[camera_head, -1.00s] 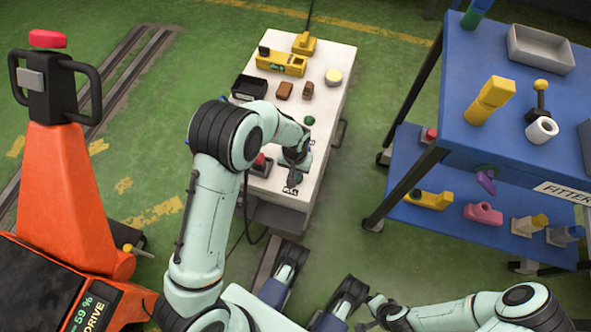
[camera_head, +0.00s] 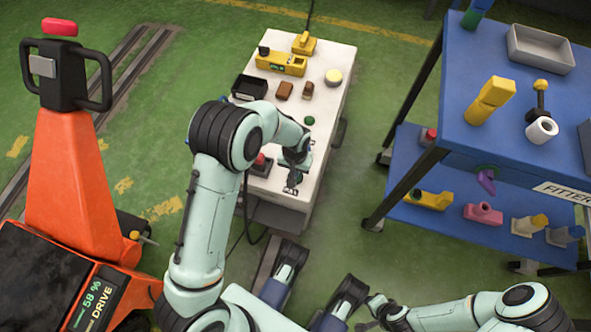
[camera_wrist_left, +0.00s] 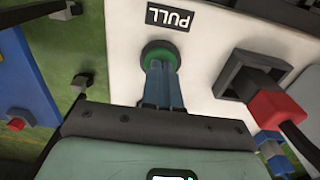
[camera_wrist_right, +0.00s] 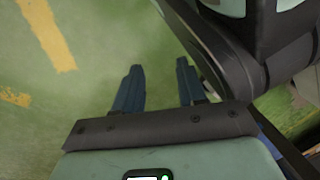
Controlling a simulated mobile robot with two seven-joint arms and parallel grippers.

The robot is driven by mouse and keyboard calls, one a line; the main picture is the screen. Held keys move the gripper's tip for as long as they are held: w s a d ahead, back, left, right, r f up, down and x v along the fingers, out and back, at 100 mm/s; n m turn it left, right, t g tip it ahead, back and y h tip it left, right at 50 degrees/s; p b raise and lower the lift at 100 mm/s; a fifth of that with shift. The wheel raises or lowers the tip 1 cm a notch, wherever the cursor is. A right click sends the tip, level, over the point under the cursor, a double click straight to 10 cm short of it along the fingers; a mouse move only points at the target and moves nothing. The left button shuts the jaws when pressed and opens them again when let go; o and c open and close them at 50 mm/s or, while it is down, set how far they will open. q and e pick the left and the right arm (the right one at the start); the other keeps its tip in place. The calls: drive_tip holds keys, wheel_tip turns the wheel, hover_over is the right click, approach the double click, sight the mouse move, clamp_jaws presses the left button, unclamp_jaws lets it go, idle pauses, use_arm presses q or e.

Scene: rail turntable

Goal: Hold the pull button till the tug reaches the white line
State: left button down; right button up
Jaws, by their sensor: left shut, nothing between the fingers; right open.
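The orange machine (camera_head: 69,190) with a black handle, which I take to be the tug, stands at the left in the head view. Its display (camera_head: 95,298) reads 58 % and DRIVE. The green PULL button (camera_wrist_left: 160,50) is on the white cabinet top (camera_head: 325,115), beside a PULL label (camera_wrist_left: 169,17). My left gripper (camera_wrist_left: 161,75) is shut and empty, its fingertips against the button; how far it is pressed cannot be told. In the head view the left gripper (camera_head: 292,183) partly hides that spot. My right gripper (camera_wrist_right: 160,75) is open over the floor. I see no clear white line.
A control with a red top (camera_wrist_left: 275,110) sits beside the button. Yellow tools (camera_head: 281,63) and small blocks lie on the cabinet's far part. A blue shelf cart (camera_head: 455,150) stands at the right. Floor rails (camera_head: 130,80) run at the upper left.

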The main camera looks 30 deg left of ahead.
use_arm(q)
wheel_tip(320, 180, up, 5)
drive_tip(key=p, duration=0.4)
drive_tip(key=shift+s+a, duration=0.15)
use_arm(e)
drive_tip(key=w+r+t, duration=0.2)
drive_tip(key=w+r, duration=0.4)
drive_tip(key=r, duration=0.1)
use_arm(q)
wheel_tip(320, 180, up, 9)
drive_tip(key=p, duration=0.2)
use_arm(e)
drive_tip(key=s+a+r+g, duration=0.1)
drive_tip(key=s+a, duration=0.1)
drive_tip(key=s, duration=0.3)
drive_tip(key=shift+a+r+n+y, duration=0.35)
drive_tip(key=shift+a+n+y, duration=0.05)
